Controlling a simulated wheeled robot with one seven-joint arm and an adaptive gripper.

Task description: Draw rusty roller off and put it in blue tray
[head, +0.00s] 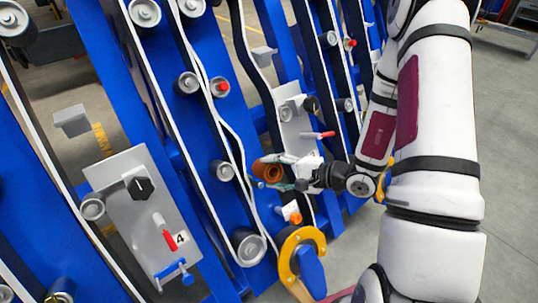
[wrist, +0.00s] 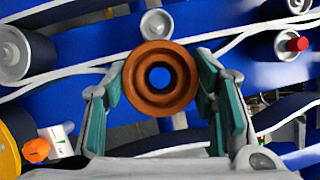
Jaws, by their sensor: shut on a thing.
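The rusty roller (head: 267,170) is a brown-orange ring at the end of my gripper (head: 277,172) in the head view. In the wrist view the roller (wrist: 160,80) faces the camera end-on between the two green-padded fingers. My gripper is shut on it, with a finger on each side. Blue shows through its open bore, and I see no pin inside it. It is in front of the blue frame (head: 205,130); the gap to the frame is hard to judge. I cannot make out a blue tray in either view.
Grey rollers (head: 222,170) and pale belts line the frame close by. A roller with a red cap (wrist: 292,46) is at the right in the wrist view. A yellow ring (head: 286,262) and an orange-and-white part (head: 291,213) are below my gripper. Open floor (head: 510,150) lies at the right.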

